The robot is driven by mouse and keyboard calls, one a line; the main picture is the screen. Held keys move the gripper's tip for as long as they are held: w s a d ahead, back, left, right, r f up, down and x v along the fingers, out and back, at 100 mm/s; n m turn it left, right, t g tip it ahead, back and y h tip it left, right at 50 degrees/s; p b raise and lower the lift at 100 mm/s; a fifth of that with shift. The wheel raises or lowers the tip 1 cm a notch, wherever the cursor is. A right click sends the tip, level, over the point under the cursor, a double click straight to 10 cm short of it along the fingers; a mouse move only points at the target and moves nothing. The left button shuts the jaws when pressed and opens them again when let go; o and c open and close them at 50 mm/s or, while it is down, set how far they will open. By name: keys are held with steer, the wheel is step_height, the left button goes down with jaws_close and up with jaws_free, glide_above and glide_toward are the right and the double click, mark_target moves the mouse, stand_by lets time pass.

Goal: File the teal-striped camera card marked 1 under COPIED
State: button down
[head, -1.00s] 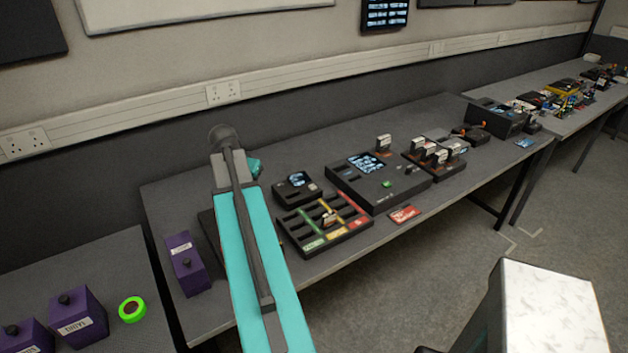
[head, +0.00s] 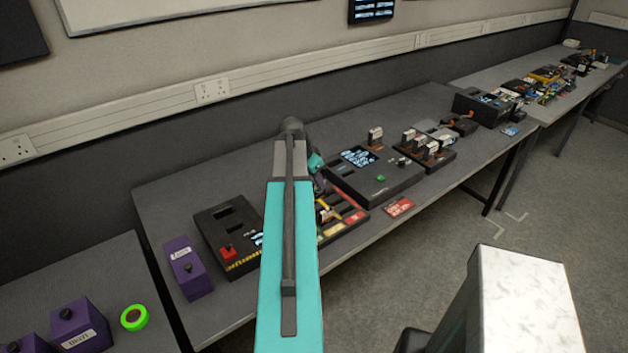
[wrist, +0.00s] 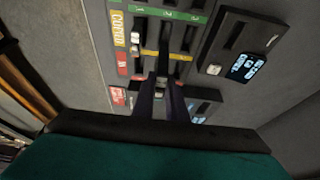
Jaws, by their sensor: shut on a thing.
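The card tray (head: 357,218) lies on the bench, partly behind my arm in the head view. In the wrist view the yellow COPIED label (wrist: 118,28) marks one row, between a green-labelled row and a red-labelled row (wrist: 122,63). A pale card (wrist: 135,38) stands in the COPIED row near its label. My gripper (wrist: 161,83) is over the tray at the red-row side, its dark fingers shut on a small pale-topped card (wrist: 162,79). Its stripe and number cannot be read, and its lower part is hidden, so I cannot tell whether it touches a slot.
A black box with a red button (head: 228,252) stands left of my arm. A black console with a screen (head: 372,177) stands behind and right of the tray. A red card (head: 398,207) lies near the front edge. Purple boxes (head: 187,268) stand at the left.

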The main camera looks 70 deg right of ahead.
mark_target(316, 195)
steer(key=shift+w, duration=0.1)
steer(key=shift+f, duration=0.1)
steer(key=shift+f+b, duration=1.6)
steer(key=shift+f, duration=1.35)
steer(key=shift+w+a, duration=0.1)
steer(key=shift+f+b, duration=1.45)
steer(key=shift+f, duration=0.3)
stand_by(2.2)
steer(key=c, duration=1.7)
jaws_free()
